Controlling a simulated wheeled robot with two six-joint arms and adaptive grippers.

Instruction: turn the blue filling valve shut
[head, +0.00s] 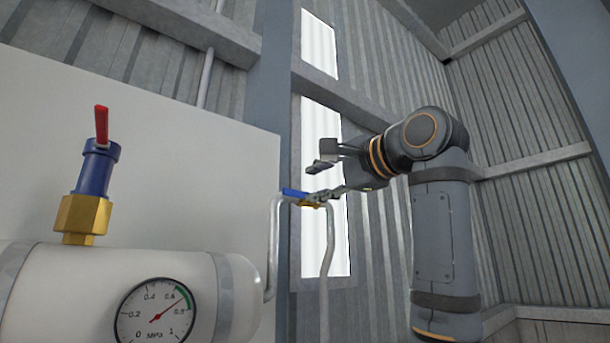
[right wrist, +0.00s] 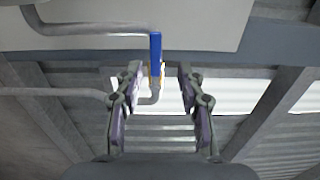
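The blue filling valve handle (head: 294,193) sits on a brass body on the thin grey pipe right of the tank. In the right wrist view the blue handle (right wrist: 155,47) stands upright in the picture, with brass and a pipe bend below it. My right gripper (head: 315,182) is open, with its lower finger close to the handle in the head view. In the right wrist view the two fingertips (right wrist: 159,72) lie on either side of the handle's line, and nothing is held. I cannot tell whether a finger touches the handle. My left gripper is not in view.
The white tank (head: 240,290) fills the lower left, with a pressure gauge (head: 155,312) whose needle is between 0.6 and 0.8. A blue and brass fitting with a red lever (head: 102,124) stands on top. Grey pipes (head: 328,250) run close below the gripper.

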